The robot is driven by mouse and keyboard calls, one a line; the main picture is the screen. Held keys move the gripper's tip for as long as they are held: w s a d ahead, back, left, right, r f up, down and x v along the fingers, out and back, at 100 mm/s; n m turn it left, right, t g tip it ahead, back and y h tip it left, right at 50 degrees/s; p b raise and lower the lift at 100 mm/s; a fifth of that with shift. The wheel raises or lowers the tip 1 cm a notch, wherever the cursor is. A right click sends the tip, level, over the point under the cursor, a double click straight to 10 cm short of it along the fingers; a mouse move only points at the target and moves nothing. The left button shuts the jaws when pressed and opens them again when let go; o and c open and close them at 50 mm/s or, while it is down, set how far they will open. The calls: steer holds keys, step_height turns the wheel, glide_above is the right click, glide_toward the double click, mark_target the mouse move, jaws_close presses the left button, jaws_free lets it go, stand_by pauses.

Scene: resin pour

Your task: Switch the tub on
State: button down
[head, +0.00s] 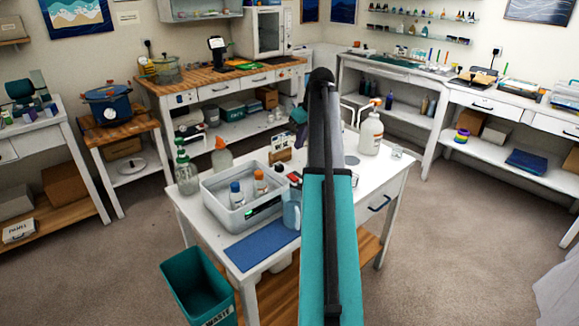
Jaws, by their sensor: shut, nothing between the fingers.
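The tub (217,217) is a light grey, open-topped rectangular box on the white table in the middle. Two small bottles stand in it, one with a blue cap (236,196) and one with an orange cap (260,183). A small dark panel with a green mark (249,213) shows low on its front wall. My teal and black arm reaches up and forward over the table, right of the tub.
A blue mat (262,246) lies in front of the tub, with a light blue jug (291,214) at its right. A large white bottle (370,133) stands right of my arm. A teal waste bin (198,290) stands on the floor.

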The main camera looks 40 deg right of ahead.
steer(key=shift+r, duration=0.1)
steer(key=shift+d+f, duration=0.1)
steer(key=shift+f, duration=0.1)
steer(key=p, duration=0.2)
glide_above(293, 176)
step_height(293, 176, down, 11)
steer(key=shift+s+f, duration=0.15)
steer(key=shift+f, duration=0.9)
